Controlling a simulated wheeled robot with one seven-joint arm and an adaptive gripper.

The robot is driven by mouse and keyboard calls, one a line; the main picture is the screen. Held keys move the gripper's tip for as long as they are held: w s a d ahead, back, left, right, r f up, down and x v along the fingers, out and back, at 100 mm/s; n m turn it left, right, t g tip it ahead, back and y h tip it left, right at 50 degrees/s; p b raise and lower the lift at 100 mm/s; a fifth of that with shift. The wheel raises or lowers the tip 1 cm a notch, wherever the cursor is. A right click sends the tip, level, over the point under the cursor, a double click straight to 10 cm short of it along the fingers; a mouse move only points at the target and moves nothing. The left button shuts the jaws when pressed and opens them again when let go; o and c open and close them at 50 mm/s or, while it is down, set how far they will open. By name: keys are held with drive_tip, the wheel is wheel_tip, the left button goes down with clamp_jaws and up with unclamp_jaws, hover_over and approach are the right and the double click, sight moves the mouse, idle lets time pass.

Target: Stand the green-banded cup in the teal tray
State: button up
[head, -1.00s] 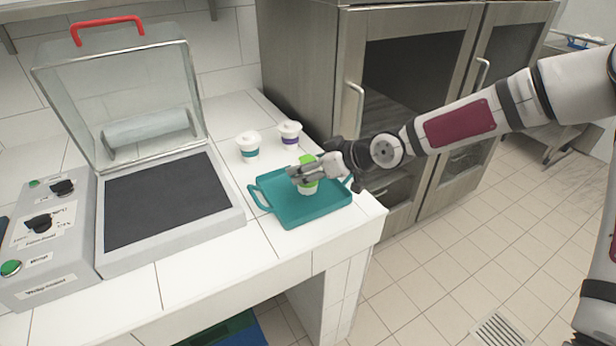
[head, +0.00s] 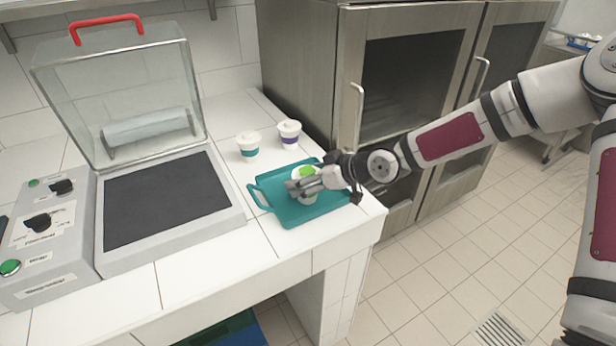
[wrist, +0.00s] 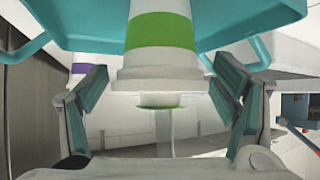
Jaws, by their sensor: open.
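The green-banded cup (head: 308,171) is white with a green band and is over the teal tray (head: 290,217), partly hidden by my gripper (head: 297,187). In the wrist view the picture is inverted: the cup (wrist: 160,35) looks upright, with its wide lid rim lower in the picture and the tray (wrist: 85,25) above. Its base is out of frame there, so contact with the tray floor cannot be seen directly. My gripper (wrist: 160,95) is open, with one finger on each side of the cup and a visible gap on both sides.
A teal-banded cup (head: 248,147) and a purple-banded cup (head: 289,134) stand on the white tiled counter (head: 230,120) behind the tray. A wrapping machine (head: 165,200) with a clear raised lid is at left. A steel cabinet (head: 300,70) stands behind at right.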

drive_tip(key=shift+d+r, duration=0.1)
drive_tip(key=shift+r, duration=0.1)
drive_tip(key=p+v, duration=0.1)
drive_tip(key=v, duration=1)
drive_tip(key=shift+s+d+r+p, duration=0.2)
drive_tip(key=shift+d+r+p, duration=0.05)
drive_tip(key=shift+p, duration=0.1)
drive_tip(key=s+d+f+g+h, duration=0.2)
drive_tip(key=s+d+f+h, duration=0.2)
drive_tip(key=s+f+h, duration=0.1)
drive_tip(key=s+d+r+m+h, duration=0.3)
drive_tip(key=s+d+r+h, duration=0.25)
drive_tip(key=d, duration=0.35)
drive_tip(key=s+d+r+m, duration=0.1)
drive_tip(key=s+r+m, duration=0.3)
drive_tip(key=s+r, duration=0.3)
drive_tip(key=s+d+r+m+y, duration=0.1)
drive_tip(key=s+r+m, duration=0.3)
drive_tip(key=s, duration=0.9)
wheel_tip(320, 180, up, 4)
drive_tip(key=shift+s+d+f, duration=0.1)
drive_tip(key=shift+s+d, duration=0.25)
